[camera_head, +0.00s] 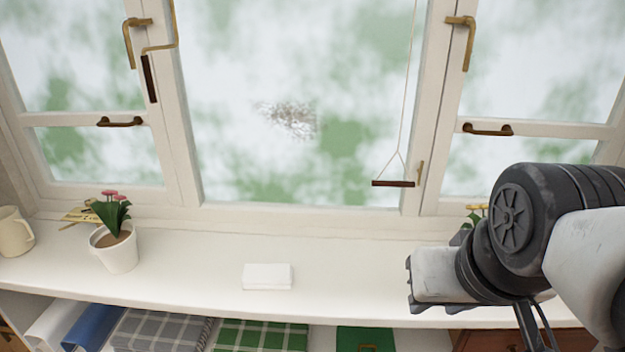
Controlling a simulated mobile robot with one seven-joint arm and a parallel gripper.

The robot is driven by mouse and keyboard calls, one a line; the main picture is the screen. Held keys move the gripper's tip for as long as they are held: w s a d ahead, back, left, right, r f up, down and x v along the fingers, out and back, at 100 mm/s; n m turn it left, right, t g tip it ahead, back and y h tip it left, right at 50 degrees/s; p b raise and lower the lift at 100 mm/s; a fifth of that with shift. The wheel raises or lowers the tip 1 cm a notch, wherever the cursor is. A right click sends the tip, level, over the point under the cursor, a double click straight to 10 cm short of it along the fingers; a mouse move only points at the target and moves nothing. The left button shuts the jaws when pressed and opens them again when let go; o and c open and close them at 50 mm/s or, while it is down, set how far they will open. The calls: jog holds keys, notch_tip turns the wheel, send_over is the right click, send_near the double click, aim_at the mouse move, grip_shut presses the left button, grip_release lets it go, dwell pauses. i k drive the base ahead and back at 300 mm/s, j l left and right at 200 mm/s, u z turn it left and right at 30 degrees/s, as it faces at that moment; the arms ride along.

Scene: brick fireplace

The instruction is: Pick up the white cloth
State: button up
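The white cloth (267,277) looks like a small, flat, folded white block. It lies on the white windowsill shelf (190,270), near its front edge and a little left of the middle of the picture. My gripper (412,285) is at the right, at the end of my dark and white arm. It is apart from the cloth, to its right. The arm hides part of the gripper, and I cannot tell whether the fingers are open or shut. I see nothing held in it.
A potted plant (114,248) with pink flowers and a cream mug (14,232) stand left of the cloth. Another plant (474,216) is partly behind my arm. Window frames rise behind. Folded checked cloths (260,336) and binders (92,327) sit below. The shelf around the cloth is clear.

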aim_at(255, 276)
jog(key=i+j, duration=0.1)
jog(key=j, duration=0.25)
jog(key=i+j, duration=0.1)
jog(key=j, duration=0.25)
jog(key=i+j, duration=0.1)
jog(key=j, duration=0.25)
jog(key=i+j, duration=0.1)
jog(key=j, duration=0.25)
